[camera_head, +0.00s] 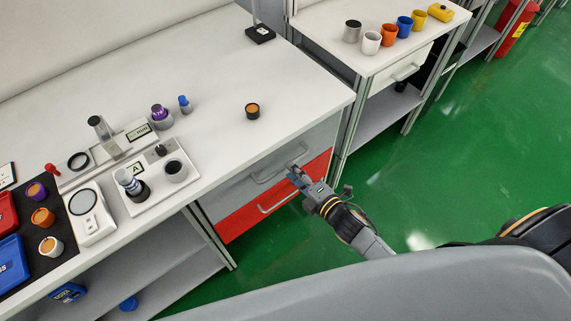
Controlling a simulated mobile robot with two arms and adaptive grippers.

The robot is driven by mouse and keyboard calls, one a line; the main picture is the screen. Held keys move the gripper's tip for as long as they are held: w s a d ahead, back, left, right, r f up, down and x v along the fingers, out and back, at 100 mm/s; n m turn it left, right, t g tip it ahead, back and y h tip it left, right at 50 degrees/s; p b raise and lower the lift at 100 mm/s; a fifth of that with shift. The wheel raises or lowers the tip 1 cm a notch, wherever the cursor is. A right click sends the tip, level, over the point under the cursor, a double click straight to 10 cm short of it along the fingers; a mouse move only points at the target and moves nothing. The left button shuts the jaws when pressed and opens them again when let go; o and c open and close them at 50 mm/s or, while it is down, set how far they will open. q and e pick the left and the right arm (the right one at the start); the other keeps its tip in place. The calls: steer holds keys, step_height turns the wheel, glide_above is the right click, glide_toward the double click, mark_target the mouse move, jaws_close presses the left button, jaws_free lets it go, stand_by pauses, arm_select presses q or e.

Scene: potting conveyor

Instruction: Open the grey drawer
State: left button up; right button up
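The grey drawer (232,189) is the upper one under the white workbench's right part, above a red drawer (237,222). It looks closed, its front in line with the red one's. Its grey bar handle (268,178) runs along the front. My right gripper (294,171) is at the right end of this handle, in front of the drawer fronts. Its fingers overlap the handle's end in the picture; I cannot tell whether they touch it or whether they are open or shut. My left gripper is not in view.
The white workbench (225,75) carries a small dark cup (252,111) and several instruments at left. A second table (380,60) with several cups stands at upper right. Green floor (440,170) is free at right.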

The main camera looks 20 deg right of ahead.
steer(key=shift+x, duration=2.05)
steer(key=shift+c, duration=0.2)
jaws_close()
